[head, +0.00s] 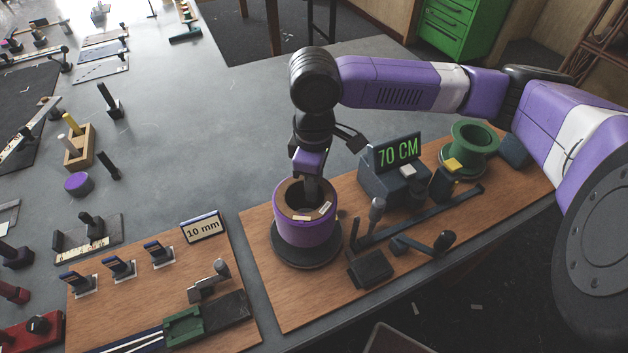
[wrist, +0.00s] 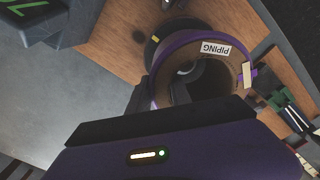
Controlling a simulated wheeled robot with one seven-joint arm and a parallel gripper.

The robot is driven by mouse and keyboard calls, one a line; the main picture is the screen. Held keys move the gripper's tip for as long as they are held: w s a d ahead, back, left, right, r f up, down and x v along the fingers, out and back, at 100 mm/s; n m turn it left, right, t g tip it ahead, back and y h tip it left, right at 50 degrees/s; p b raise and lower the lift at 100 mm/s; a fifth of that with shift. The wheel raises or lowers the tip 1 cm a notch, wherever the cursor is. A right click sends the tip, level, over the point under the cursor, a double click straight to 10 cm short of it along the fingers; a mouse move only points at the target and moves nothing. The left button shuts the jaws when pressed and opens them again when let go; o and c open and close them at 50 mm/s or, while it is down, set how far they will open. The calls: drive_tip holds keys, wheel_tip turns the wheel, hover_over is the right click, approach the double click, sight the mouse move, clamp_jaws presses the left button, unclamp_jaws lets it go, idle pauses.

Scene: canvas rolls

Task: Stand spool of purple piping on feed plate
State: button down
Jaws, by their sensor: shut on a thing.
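The spool of purple piping (head: 305,232) is upright, with a brown top rim and a dark central bore. My gripper (head: 309,190) comes down from above and is shut on the spool at its rim, with a finger reaching down at the bore. The dark round feed plate (head: 303,261) lies directly under the spool. I cannot tell whether the spool's base touches it. In the wrist view the spool (wrist: 210,56) shows its "PIPING" label, and something shiny shows in the bore. Part of the plate (wrist: 151,48) shows beside it. My fingertips are partly hidden.
A "70 CM" display box (head: 396,165) stands right of the spool, with a green spool (head: 472,143) behind it. A dark bar and crank handle (head: 425,243) lie close on the right. A "10 mm" sign (head: 203,227) stands left.

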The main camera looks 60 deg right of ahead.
drive_tip(key=shift+f+b, duration=0.9)
drive_tip(key=shift+f, duration=0.8)
drive_tip(key=c, duration=1.1)
unclamp_jaws()
drive_tip(key=shift+r+b, duration=0.35)
drive_tip(key=shift+r, duration=3.55)
